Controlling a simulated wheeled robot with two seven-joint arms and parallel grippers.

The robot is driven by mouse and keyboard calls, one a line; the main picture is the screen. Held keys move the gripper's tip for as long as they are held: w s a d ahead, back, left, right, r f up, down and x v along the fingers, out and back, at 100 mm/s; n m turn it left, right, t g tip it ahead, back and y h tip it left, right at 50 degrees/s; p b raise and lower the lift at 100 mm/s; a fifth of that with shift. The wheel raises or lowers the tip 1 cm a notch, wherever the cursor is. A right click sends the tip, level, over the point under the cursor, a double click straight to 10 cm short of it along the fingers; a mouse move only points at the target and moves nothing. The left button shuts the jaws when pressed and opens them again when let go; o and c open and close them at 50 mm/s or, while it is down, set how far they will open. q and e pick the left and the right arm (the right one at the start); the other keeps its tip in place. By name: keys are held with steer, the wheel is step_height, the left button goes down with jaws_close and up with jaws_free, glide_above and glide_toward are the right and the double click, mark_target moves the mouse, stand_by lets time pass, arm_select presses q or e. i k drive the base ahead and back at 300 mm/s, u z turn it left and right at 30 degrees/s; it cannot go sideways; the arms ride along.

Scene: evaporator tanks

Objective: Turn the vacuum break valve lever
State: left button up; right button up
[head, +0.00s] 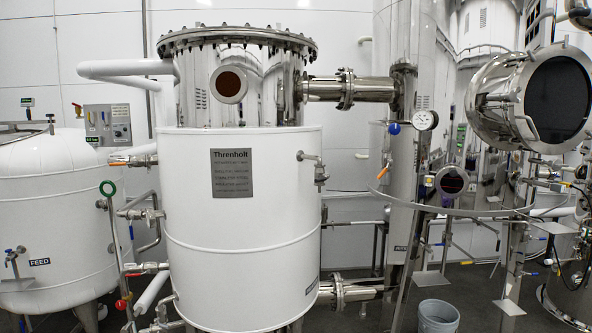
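No label in the head view marks which lever is the vacuum break valve lever. Several valve handles show: an orange lever (383,172) beside the tall steel column, and another orange lever (118,163) on a pipe left of the white tank. A small steel valve (319,170) sits on the right side of the white tank. A blue knob (394,128) is next to a round pressure gauge (426,120). A red handle (122,304) is low at left. Neither of my grippers is in view.
The large white Threnholt tank (270,230) fills the middle. A FEED tank (50,215) stands at left. A horizontal steel vessel (500,95) juts out at upper right. A curved steel rail (460,212) crosses the right side. A grey bucket (437,316) stands on the floor.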

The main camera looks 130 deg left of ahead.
mark_target(390, 160)
steer(key=u, duration=3.9)
steer(key=i, duration=1.65)
steer(key=u, duration=0.05)
